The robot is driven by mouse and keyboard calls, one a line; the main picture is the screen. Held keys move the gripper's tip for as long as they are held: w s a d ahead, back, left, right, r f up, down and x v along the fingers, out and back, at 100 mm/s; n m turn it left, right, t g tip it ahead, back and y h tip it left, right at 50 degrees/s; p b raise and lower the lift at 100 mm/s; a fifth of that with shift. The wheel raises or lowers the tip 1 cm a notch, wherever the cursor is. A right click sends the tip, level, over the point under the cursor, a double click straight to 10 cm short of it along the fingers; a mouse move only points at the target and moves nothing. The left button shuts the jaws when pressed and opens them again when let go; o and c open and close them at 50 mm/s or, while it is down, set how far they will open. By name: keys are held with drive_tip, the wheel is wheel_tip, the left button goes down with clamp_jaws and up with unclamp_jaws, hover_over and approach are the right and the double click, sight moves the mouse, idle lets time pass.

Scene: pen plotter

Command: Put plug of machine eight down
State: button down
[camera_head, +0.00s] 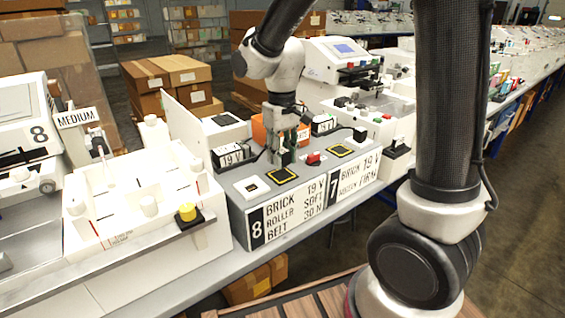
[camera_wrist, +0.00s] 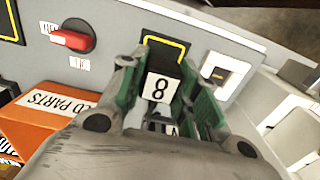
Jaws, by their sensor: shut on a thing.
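The plug of machine eight (camera_wrist: 160,88) is a dark block with a white label "8". My gripper (camera_wrist: 165,100) has its green-padded fingers on either side of it and is shut on it. In the head view my gripper (camera_head: 284,150) points down over the grey panel of machine eight, just behind a black pad with a yellow outline (camera_head: 283,176). In the wrist view the plug overlaps the near edge of this pad (camera_wrist: 178,46); I cannot tell whether it touches the panel. The plug is mostly hidden by the fingers in the head view.
A white socket (camera_head: 252,187) lies left of the pad and a red switch (camera_head: 313,158) to its right. Machine seven's yellow-outlined pad (camera_head: 340,150) is further right. An orange parts box (camera_wrist: 42,115) and black "19 V" adapters (camera_head: 232,155) stand behind.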

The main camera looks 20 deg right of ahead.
drive_tip(key=shift+f, duration=1.25)
drive_tip(key=shift+f, duration=0.1)
drive_tip(key=c, duration=1.1)
unclamp_jaws()
drive_tip(key=shift+o, duration=0.2)
